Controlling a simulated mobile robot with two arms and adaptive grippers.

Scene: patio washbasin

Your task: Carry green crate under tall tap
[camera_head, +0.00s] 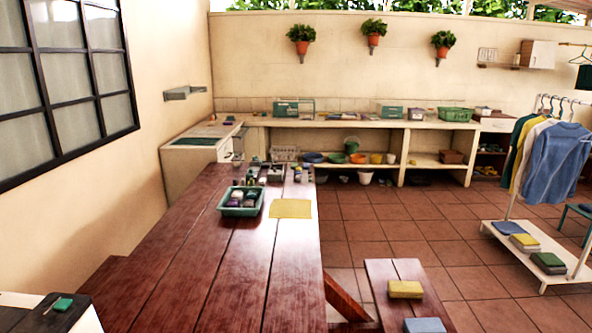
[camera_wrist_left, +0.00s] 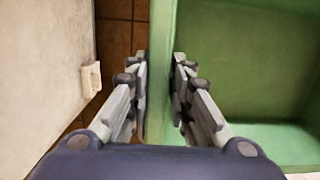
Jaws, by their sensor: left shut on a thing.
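A green crate (camera_wrist_left: 250,75) fills the right side of the left wrist view. Its visible inside is empty, and its far parts are cut off by the picture edge. My left gripper (camera_wrist_left: 160,68) is shut on the crate's near side wall, one finger inside and one outside. Neither gripper shows in the head view, and I cannot pick out the held crate there. I cannot make out a tall tap in either view.
In the left wrist view a pale wall (camera_wrist_left: 45,75) with a small white fitting (camera_wrist_left: 91,79) stands left of the gripper, with brown floor tiles between. In the head view a wooden table (camera_head: 190,270) holds a teal tray (camera_head: 240,212) of small things; a counter (camera_head: 350,122) runs behind.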

